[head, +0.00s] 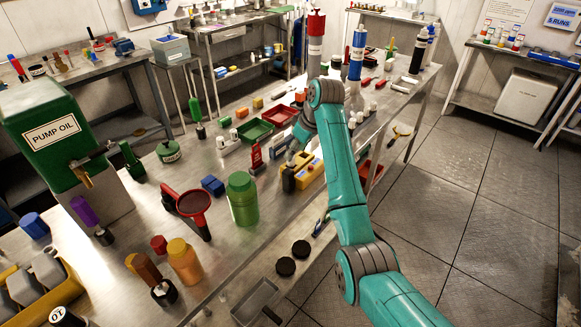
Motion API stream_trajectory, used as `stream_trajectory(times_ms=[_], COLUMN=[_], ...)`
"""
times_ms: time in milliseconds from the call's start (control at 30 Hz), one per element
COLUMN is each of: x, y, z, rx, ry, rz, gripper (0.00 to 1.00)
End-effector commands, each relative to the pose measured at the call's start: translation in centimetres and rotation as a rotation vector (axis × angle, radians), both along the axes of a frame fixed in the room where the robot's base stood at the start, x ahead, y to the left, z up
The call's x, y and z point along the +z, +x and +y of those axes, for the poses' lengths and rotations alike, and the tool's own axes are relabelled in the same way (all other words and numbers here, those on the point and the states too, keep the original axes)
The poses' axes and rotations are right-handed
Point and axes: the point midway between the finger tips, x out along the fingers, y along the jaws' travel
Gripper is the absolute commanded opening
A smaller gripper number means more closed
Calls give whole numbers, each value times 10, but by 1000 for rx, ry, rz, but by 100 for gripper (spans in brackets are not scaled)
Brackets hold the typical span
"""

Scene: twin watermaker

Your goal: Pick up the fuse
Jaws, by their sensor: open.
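Small white cylinders (228,146) stand on a pale base further left. I cannot tell which small piece is the fuse at this size, and the arm may cover part of that area.
A green bottle (242,200), a red funnel (193,204) and a blue block (212,186) stand nearer on the bench. A green pump oil tank (50,133) is at left. Green (254,131) and red trays lie behind. Tall red and blue cylinders stand at the back. Open floor lies right.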

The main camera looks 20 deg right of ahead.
Motion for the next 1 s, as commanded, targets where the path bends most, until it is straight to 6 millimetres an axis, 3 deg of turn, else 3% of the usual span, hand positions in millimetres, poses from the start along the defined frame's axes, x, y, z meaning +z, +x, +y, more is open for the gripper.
stream_trajectory(times_ms=[300, 600, 833, 1000], x=[-37, -40, -40, -40], y=[12, 14, 14, 14], z=[14, 14, 15, 15], rx=[-1, 0, 0, 0], ry=[0, 0, 0, 0], rz=[2, 0, 0, 0], gripper=[56, 56, 0, 0])
